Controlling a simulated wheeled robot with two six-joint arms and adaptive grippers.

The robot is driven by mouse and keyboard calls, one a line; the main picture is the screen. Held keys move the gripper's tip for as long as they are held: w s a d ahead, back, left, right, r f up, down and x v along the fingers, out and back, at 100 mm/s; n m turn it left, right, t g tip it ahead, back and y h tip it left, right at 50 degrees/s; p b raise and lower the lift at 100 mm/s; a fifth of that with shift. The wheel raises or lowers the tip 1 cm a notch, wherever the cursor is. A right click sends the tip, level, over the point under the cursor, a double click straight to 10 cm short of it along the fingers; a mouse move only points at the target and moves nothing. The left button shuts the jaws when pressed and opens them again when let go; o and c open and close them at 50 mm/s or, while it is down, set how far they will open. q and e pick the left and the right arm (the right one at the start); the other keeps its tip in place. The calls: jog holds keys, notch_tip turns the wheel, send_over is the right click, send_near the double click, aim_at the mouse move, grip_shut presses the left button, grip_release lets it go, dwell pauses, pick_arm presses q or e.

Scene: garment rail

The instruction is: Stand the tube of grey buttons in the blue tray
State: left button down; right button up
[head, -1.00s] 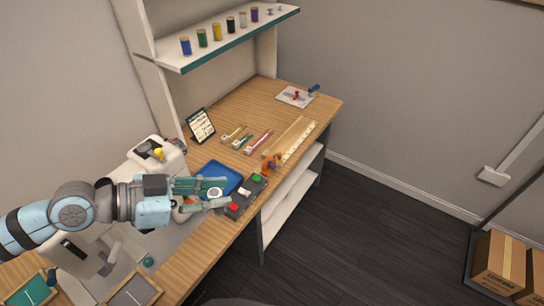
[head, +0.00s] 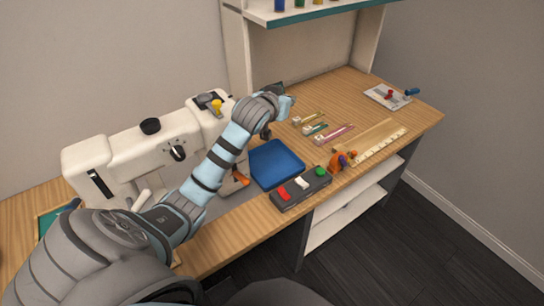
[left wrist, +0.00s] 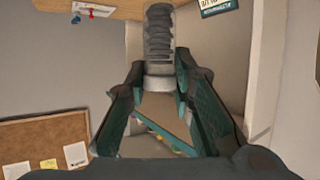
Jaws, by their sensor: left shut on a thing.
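The tube of grey buttons (left wrist: 159,35) shows in the left wrist view as a ribbed grey stack with a pale end. My left gripper (left wrist: 159,84) is shut on that pale end, one teal finger on each side. In the head view my left arm reaches across the sewing machine's front; its wrist hides the gripper and tube. The blue tray (head: 277,164) lies flat on the desk, with nothing seen in it. My right gripper is not in view.
The white sewing machine (head: 140,160) stands left of the tray. A dark box with coloured buttons (head: 301,188) is close to its front right. Small tools (head: 315,128), an orange item (head: 338,161) and a ruler (head: 380,146) lie further right. A shelf (head: 320,12) hangs above.

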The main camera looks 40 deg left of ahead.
pick_arm(q)
jog(key=f+n+g+y+b, duration=0.1)
jog(key=n+y+b, duration=0.1)
jog(key=w+f+n+g+y+b, duration=0.1)
jog(key=f+n+y+b, duration=0.1)
jog(key=shift+a, duration=0.2)
jog(key=s+d+r+n+g+y+b, duration=0.2)
jog(key=d+n+g+y+b, duration=0.2)
jog(key=d+n+g+b, duration=0.1)
jog(key=b, duration=0.4)
send_over(290, 172)
notch_tip(290, 172, down, 20)
jog(key=shift+s+r, duration=0.15)
jog(key=shift+r, duration=0.05)
jog(key=c, duration=1.4)
grip_release()
jog(key=shift+r, duration=0.1)
jog(key=shift+p, duration=0.3)
